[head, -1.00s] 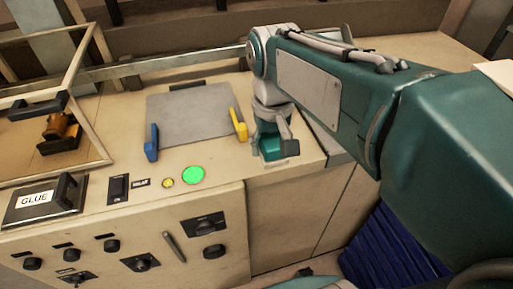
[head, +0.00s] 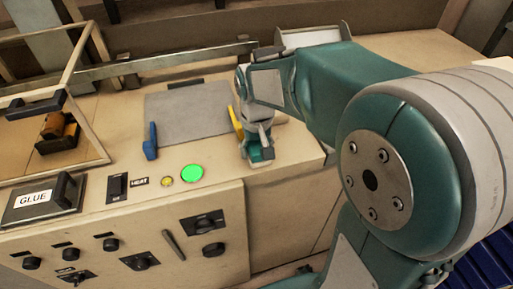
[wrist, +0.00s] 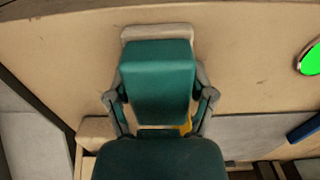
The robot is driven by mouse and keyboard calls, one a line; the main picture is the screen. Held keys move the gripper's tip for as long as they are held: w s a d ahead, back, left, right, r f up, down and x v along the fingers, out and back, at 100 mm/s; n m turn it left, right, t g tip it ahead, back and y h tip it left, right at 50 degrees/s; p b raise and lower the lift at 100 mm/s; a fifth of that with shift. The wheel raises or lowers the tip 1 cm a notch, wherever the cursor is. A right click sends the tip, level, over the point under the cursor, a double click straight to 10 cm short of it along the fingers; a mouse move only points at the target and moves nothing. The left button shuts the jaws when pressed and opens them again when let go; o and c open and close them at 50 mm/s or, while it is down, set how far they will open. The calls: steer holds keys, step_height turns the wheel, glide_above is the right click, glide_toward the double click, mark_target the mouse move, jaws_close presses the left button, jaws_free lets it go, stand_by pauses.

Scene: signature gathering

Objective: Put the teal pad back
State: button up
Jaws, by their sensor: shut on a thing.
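My gripper (head: 258,147) points down near the right front part of the beige bench top, just right of the yellow handle. It is shut on the teal pad (head: 266,155), which shows low between the fingers. In the wrist view the teal pad (wrist: 158,78) fills the room between the two grey fingers, with a pale strip at its far end. I cannot tell whether the pad touches the bench top or is just above it.
A grey plate (head: 188,112) lies left of my gripper, with a blue handle (head: 151,142) and a yellow handle (head: 236,124) at its sides. A lit green button (head: 192,174), a GLUE box (head: 40,205) and a clear-sided case (head: 103,152) are further left.

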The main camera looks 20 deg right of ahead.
mark_target(258, 144)
steer(key=shift+f, duration=0.1)
steer(key=o, duration=1)
steer(key=shift+o, duration=0.2)
step_height(258, 144, up, 12)
steer(key=shift+r, duration=0.1)
steer(key=shift+s+r, duration=0.1)
steer(key=shift+s, duration=0.25)
steer(key=s+d+f+t, duration=0.1)
steer(key=s+f+t, duration=0.1)
steer(key=s, duration=0.5)
steer(key=s+f+t, duration=0.2)
steer(key=s+t, duration=0.1)
steer(key=s, duration=0.4)
steer(key=shift+d+t, duration=0.3)
steer(key=shift+d, duration=0.05)
